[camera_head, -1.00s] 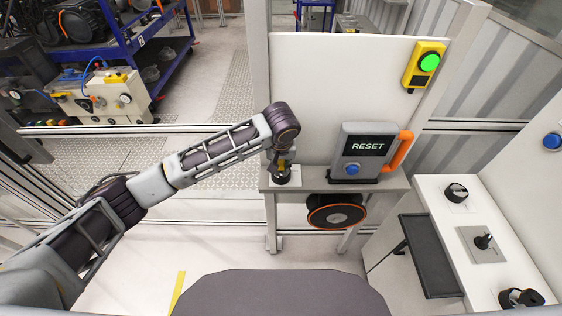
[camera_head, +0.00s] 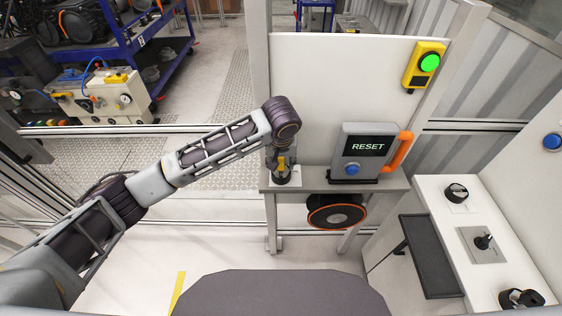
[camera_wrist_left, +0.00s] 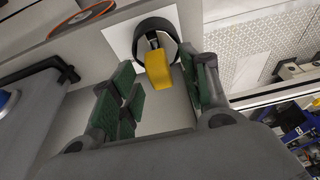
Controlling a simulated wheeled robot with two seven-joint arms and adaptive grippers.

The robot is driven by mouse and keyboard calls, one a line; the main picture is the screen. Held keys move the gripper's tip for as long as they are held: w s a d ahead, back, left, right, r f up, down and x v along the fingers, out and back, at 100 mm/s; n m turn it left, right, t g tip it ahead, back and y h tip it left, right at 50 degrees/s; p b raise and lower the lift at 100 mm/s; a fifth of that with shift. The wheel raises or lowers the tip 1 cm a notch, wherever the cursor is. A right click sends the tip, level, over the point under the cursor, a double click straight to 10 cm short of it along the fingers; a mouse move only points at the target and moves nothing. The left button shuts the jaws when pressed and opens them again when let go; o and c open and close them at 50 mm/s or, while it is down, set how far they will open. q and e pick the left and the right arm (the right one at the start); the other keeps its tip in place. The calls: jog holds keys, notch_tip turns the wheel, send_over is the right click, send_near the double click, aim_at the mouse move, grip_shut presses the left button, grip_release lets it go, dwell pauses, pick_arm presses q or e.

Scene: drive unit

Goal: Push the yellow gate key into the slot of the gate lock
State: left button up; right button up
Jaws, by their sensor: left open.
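The yellow gate key (camera_wrist_left: 158,69) stands at the gate lock, a black round housing (camera_wrist_left: 140,32) on a white plate. Its narrow shank reaches into the dark opening; I cannot tell how deep. In the head view the key (camera_head: 281,162) stands above the black lock (camera_head: 281,178) on the grey shelf. My left gripper (camera_wrist_left: 165,75) is open, its green-padded fingers on either side of the yellow head, with visible gaps. In the head view the wrist hides much of this gripper. My right gripper is not in view.
A grey RESET box (camera_head: 367,148) with a blue button and orange handle stands right of the lock on the shelf (camera_head: 310,180). An orange-rimmed black disc (camera_head: 336,213) is below. A white side table (camera_head: 440,195) with black knobs is at the right.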

pick_arm(q)
jog(key=v, duration=1)
jog(key=shift+r, duration=0.2)
notch_tip(320, 180, up, 7)
jog(key=shift+f, duration=0.25)
dwell(1.6)
jog(key=shift+f, duration=0.1)
dwell(0.4)
